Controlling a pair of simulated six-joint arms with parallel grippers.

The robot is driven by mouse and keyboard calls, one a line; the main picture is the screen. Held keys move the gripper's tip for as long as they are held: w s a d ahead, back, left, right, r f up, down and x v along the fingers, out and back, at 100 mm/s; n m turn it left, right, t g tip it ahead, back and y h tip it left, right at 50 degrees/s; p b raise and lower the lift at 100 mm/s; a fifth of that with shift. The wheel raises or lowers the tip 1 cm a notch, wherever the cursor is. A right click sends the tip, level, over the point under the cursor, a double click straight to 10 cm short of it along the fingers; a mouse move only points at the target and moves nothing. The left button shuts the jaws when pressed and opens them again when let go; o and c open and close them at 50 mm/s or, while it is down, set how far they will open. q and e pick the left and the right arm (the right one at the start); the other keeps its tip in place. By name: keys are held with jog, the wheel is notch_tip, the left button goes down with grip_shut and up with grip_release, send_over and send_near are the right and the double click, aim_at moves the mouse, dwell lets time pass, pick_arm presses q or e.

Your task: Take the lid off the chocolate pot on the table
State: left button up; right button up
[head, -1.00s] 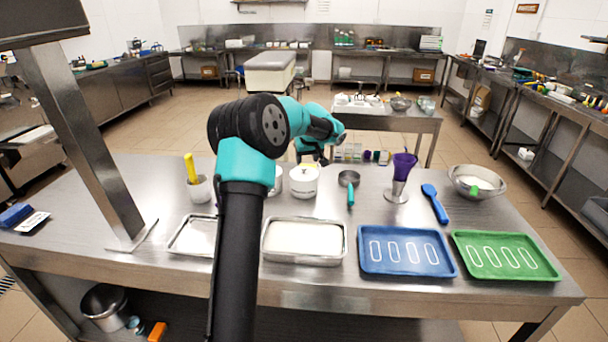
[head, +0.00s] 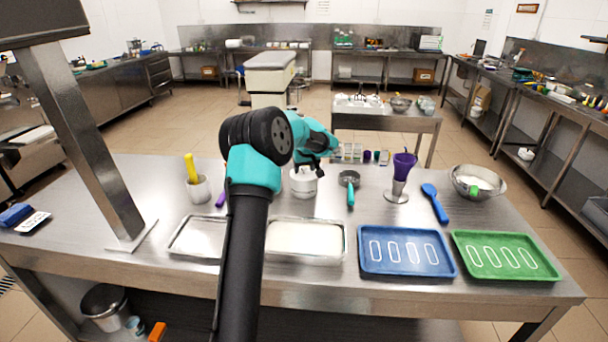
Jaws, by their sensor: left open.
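A small white pot (head: 303,187) stands on the steel table just right of my arm. I cannot tell from its look whether it is the chocolate pot. My left gripper (head: 307,168) is open and points down right over the pot's top. It hides most of the lid, and I cannot tell whether the fingers touch the knob. Another white vessel beside it is hidden behind my arm. My right gripper is not in view.
A steel cup with a yellow handle (head: 199,187) stands left of my arm. Steel trays (head: 304,261) lie in front, and blue (head: 408,274) and green (head: 505,279) trays lie right.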

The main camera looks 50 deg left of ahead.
pick_arm(q)
jog(key=shift+c, duration=0.4)
jog(key=c, duration=0.9)
